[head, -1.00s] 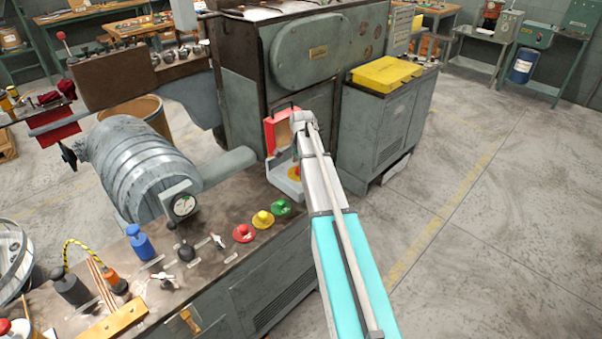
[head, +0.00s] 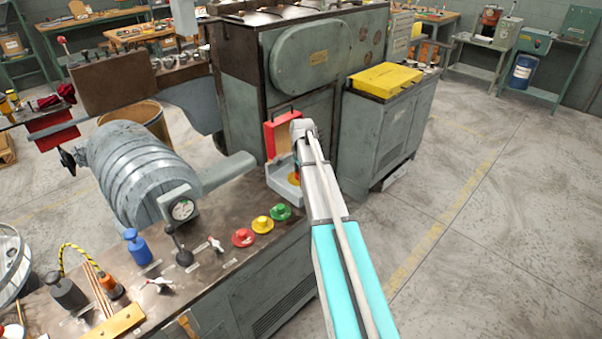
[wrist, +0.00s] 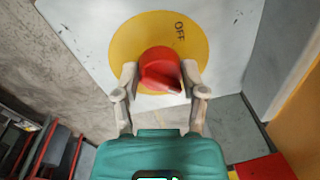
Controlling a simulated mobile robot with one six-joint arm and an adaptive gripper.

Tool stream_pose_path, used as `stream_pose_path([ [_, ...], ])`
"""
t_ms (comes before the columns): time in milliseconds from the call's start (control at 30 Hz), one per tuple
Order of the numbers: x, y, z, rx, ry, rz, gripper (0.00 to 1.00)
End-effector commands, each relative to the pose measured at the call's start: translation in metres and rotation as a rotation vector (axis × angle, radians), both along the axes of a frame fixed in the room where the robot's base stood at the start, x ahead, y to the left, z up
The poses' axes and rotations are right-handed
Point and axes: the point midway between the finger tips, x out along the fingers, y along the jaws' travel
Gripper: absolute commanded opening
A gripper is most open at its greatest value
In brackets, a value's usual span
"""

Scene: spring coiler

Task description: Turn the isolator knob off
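The isolator knob (wrist: 160,69) is red with a pointed lobe toward the lower right. It sits on a round yellow plate (wrist: 130,40) marked OFF at the upper right, on a light grey panel. The lobe does not point at the OFF word. My gripper (wrist: 160,76) reaches the knob, with one fingertip at each side and seemingly touching it. In the head view, a bit of the yellow plate (head: 294,178) shows beside my arm, on a grey box at the bench end.
Red, yellow and green buttons (head: 262,225) stand on the bench just left of the isolator box. A red-edged panel (head: 283,134) rises behind it. Open floor lies at the right.

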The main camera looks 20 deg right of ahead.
Motion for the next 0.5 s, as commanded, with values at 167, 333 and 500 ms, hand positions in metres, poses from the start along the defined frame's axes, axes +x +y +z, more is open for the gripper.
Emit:
stream_pose_path([
  [167, 0.0018, 0.0004, 0.0000, 0.001, -0.004, 0.001, 0.07],
  [333, 0.0023, -0.0029, 0.0000, 0.000, -0.006, 0.004, 0.07],
  [500, 0.0026, -0.0023, 0.0000, 0.000, -0.007, 0.032, 0.07],
])
